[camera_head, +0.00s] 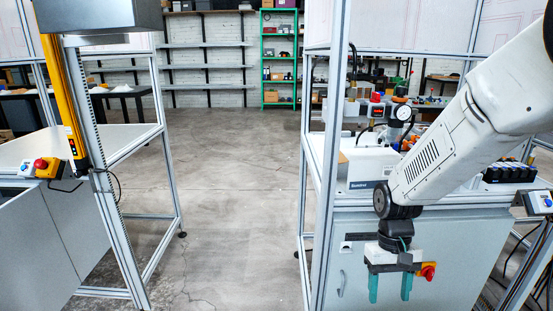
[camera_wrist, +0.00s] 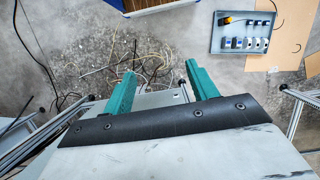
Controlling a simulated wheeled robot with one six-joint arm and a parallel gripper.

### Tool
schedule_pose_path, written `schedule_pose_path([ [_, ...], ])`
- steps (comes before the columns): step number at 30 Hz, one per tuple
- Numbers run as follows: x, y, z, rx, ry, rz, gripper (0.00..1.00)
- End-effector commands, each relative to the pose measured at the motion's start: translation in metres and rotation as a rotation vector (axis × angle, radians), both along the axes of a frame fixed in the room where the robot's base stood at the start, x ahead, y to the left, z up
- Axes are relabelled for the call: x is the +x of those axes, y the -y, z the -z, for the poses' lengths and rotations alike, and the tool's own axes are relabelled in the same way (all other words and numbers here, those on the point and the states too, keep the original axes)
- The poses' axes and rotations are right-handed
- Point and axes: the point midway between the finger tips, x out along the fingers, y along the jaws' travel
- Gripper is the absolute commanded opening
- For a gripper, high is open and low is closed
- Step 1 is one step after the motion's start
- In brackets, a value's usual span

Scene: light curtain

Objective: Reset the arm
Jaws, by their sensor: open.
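My white arm (camera_head: 460,130) reaches in from the upper right of the head view and bends down at a black joint. My gripper (camera_head: 390,288) hangs below it, teal fingers pointing down, in front of the grey cabinet (camera_head: 465,245). The fingers are apart with nothing between them. In the wrist view my gripper (camera_wrist: 161,72) also shows two separated teal fingers, with cables and concrete floor beyond. The gripper hides part of the cabinet front.
A red and yellow switch (camera_head: 427,271) sits on the cabinet close to the gripper's right. An aluminium frame post (camera_head: 331,160) stands left of the arm. A yellow light curtain bar (camera_head: 62,95) stands at left. The floor (camera_head: 235,180) between the frames is clear.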

Motion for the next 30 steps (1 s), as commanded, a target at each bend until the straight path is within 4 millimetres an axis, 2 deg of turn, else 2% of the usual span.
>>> schedule_pose_path([
  [1, -0.014, 0.002, -0.021, 0.0, 0.004, 0.001, 0.58],
  [6, -0.066, 0.006, -0.075, -0.003, 0.005, 0.003, 0.58],
  [9, -0.095, 0.009, -0.101, -0.005, 0.022, 0.006, 0.58],
  [15, -0.146, 0.012, -0.138, -0.007, 0.112, 0.011, 0.58],
  [21, -0.173, 0.015, -0.164, -0.006, 0.275, 0.02, 0.58],
  [25, -0.179, 0.015, -0.179, -0.004, 0.359, 0.024, 0.58],
  [30, -0.182, 0.016, -0.187, -0.004, 0.403, 0.027, 0.58],
])
